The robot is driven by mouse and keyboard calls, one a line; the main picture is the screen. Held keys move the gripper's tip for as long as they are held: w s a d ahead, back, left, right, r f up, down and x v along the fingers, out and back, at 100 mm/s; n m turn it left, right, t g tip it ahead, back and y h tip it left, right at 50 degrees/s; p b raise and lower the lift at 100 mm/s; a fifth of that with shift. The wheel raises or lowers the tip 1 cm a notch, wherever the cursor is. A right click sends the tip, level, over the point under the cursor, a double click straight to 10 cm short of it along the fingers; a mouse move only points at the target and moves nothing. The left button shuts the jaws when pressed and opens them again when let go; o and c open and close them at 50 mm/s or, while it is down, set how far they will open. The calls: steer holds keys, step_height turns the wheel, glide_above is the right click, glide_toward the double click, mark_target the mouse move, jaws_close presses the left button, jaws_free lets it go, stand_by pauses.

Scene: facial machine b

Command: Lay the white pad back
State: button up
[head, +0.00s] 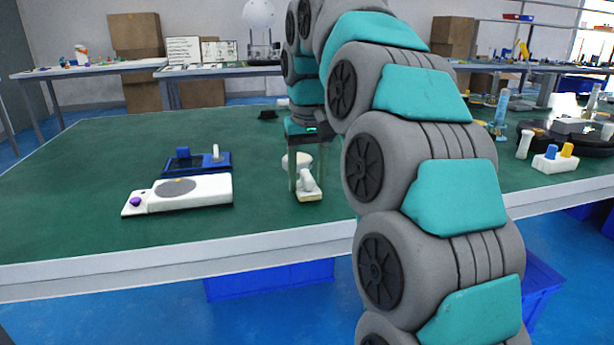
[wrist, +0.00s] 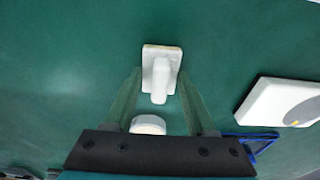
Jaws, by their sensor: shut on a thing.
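The white pad (head: 309,194) is a small block with a rounded handle, at the right-middle of the green table. In the wrist view the white pad (wrist: 161,75) lies between my fingertips, its handle pointing toward the gripper. My gripper (head: 306,185) reaches down from above with its fingers on either side of the pad, shut on it. My gripper (wrist: 159,90) also shows in the wrist view. The pad is at or just above the tabletop; I cannot tell if it touches.
A white round piece (head: 297,160) stands just behind the pad. A white device (head: 205,190) with a grey disc and purple knob lies to the left, with a blue tray (head: 197,163) behind it. A white block with coloured knobs (head: 553,163) is far right. The table's front is clear.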

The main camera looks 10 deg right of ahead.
mark_target(311, 177)
steer(key=shift+f, duration=0.3)
steer(key=o, duration=1.2)
steer(key=shift+b, duration=0.3)
steer(key=shift+r, duration=1.2)
steer(key=r+p, duration=0.1)
steer(key=r, duration=0.1)
steer(key=s+r+p, duration=0.1)
steer(key=p, duration=0.1)
steer(key=r+p, duration=0.2)
steer(key=shift+s+d+r, duration=0.15)
steer(key=shift+s+r, duration=0.1)
steer(key=shift+r, duration=0.05)
steer(key=shift+f, duration=0.1)
steer(key=s+f+g, duration=0.1)
steer(key=s+f, duration=1.1)
steer(key=s, duration=0.5)
steer(key=s+f+g, duration=0.2)
steer(key=s+f, duration=1.1)
steer(key=s, duration=0.3)
steer(key=shift+s, duration=0.35)
